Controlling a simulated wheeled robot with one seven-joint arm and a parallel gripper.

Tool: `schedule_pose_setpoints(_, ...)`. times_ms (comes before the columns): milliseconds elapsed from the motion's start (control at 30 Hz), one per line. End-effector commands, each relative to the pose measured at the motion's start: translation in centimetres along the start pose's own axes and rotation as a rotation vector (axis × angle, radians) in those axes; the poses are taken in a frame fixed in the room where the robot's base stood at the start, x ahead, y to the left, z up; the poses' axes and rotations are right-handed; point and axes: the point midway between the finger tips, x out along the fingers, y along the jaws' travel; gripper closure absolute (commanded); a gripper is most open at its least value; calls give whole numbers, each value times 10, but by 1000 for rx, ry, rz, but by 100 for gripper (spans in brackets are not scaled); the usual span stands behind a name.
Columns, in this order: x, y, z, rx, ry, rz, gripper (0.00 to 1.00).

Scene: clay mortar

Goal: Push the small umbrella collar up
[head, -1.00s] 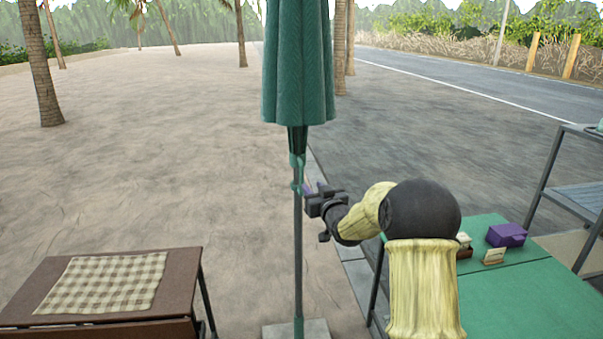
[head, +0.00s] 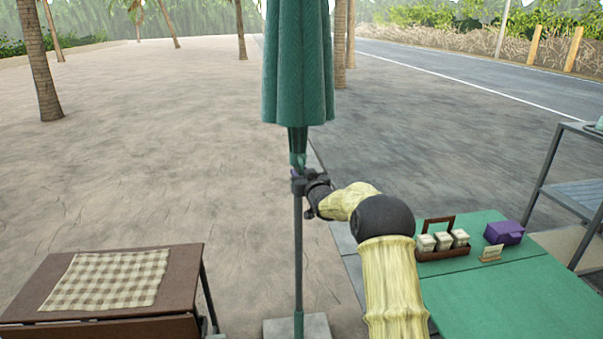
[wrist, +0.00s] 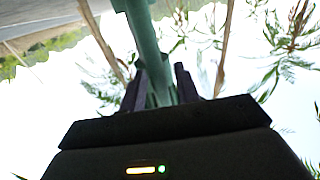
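The closed green umbrella (head: 297,75) stands upright on a thin grey pole (head: 299,250). The small green collar (head: 298,160) shows on the pole just below the canopy, its lower part hidden by my gripper. My gripper (head: 298,183) is at the pole at the collar's lower end, reaching in from the right. In the wrist view, the two dark fingers (wrist: 160,85) stand on either side of a green tube (wrist: 145,40). A narrow gap shows beside the right fingertip, so the fingers look open around it; contact lower down is hidden.
A brown table (head: 185,262) with a checked cloth (head: 105,280) stands at left. A green table (head: 490,300) at right holds a caddy (head: 443,253) with jars and a purple box (head: 504,232). A grey shelf (head: 575,195) stands far right. The pole's base (head: 280,328) is below.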

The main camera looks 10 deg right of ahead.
Motion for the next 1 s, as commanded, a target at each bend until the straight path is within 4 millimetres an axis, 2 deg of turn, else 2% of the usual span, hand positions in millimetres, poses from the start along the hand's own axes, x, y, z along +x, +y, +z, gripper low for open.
schedule_pose_setpoints(233, 0, 0, 0, 0, 0, 0, 70)
schedule_pose_setpoints(400, 0, 0, 0, 0, 0, 0, 100)
schedule_pose_setpoints(633, 0, 0, -1, 0, 0, 0, 100)
schedule_pose_setpoints(767, 0, 0, -8, 0, 2, 0, 100)
schedule_pose_setpoints(867, 0, 0, -19, 0, 4, 0, 100)
schedule_pose_setpoints(1000, 0, 1, -46, -2, 5, 0, 100)
